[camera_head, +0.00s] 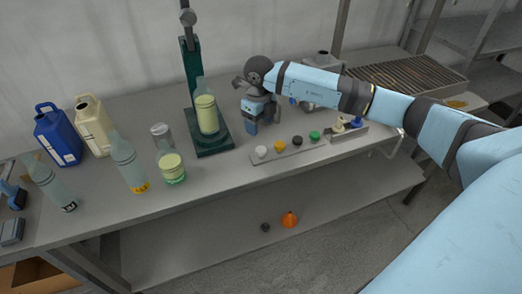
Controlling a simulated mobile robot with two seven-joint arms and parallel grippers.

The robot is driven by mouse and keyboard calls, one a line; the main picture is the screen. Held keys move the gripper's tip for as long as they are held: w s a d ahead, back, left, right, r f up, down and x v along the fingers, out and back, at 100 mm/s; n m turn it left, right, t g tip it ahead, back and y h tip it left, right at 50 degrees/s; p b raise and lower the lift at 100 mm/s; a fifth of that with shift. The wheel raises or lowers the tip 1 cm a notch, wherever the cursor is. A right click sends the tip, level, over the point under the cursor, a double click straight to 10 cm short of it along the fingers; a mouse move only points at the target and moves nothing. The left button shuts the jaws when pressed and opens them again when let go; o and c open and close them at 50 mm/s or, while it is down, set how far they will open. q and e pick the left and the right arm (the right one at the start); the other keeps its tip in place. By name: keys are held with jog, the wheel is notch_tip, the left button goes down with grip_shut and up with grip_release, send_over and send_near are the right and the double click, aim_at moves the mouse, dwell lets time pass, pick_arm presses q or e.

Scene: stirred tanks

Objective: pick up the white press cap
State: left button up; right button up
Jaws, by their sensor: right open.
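The white press cap (262,151) sits at the left end of a narrow grey strip tray (290,152) near the front of the bench. A yellow cap (280,146), a black cap (297,140) and a green cap (314,135) stand in a row to its right. My right gripper (251,130) points down, a little behind and left of the white cap. It is open and appears empty, with the cap outside its fingers. Its small fingertips are hard to make out. My left gripper is not in view.
A green press (212,143) holding a bottle stands left of my right gripper. Clear bottles, a jar (171,168), a blue jug (58,135) and a cream jug (93,126) stand further left. An orange funnel (289,219) lies below the bench top.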

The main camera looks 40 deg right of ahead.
aim_at(259, 148)
jog(key=f, duration=0.5)
jog(key=f+p, duration=0.1)
jog(key=f, duration=0.3)
jog(key=shift+a+f, duration=0.2)
jog(key=shift+f, duration=0.15)
jog(key=c, duration=1)
